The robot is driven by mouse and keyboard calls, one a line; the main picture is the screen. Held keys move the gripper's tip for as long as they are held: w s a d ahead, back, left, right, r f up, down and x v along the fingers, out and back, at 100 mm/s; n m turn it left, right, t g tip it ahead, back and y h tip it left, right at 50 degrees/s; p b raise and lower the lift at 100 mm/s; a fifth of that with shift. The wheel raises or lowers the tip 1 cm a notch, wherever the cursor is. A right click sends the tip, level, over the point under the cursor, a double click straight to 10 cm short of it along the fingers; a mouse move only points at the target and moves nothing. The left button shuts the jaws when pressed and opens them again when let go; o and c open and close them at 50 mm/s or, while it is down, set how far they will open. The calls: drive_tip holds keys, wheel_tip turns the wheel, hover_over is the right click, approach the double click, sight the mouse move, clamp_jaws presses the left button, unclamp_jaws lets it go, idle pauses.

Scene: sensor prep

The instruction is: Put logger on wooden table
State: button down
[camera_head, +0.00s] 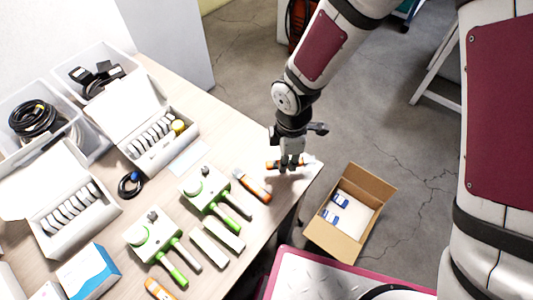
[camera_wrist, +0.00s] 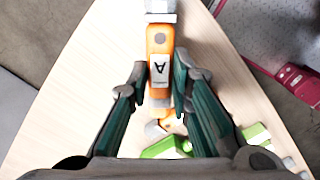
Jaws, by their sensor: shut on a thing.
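An orange device with a white label marked "A" (camera_wrist: 160,66), taken here as the logger, lies between my fingers. It also shows in the head view (camera_head: 274,164) with a pale end. My gripper (camera_head: 290,163) is shut on its body; the fingers flank it in the wrist view (camera_wrist: 160,84). The logger is over the right corner of the wooden table (camera_head: 228,135); whether it touches the top I cannot tell. The table also fills much of the wrist view (camera_wrist: 75,90). A similar orange device (camera_head: 254,187) lies on the table to the left.
Two green devices with probes (camera_head: 205,188) (camera_head: 147,236) and white bars (camera_head: 217,237) lie nearby. White cases (camera_head: 160,143) and clear bins (camera_head: 75,125) fill the back left. An open cardboard box (camera_head: 373,187) stands right of the table. Bare wood surrounds the gripper's corner.

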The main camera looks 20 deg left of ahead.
hover_over(269, 157)
drive_tip(key=s, duration=0.2)
drive_tip(key=shift+d+f, duration=0.3)
drive_tip(key=shift+f, duration=1.75)
drive_tip(key=shift+f, duration=0.2)
drive_tip(key=c, duration=1.5)
unclamp_jaws()
drive_tip(key=shift+o, duration=0.2)
drive_tip(key=shift+r, duration=0.1)
wheel_tip(269, 157, up, 12)
drive_tip(key=shift+r, duration=0.15)
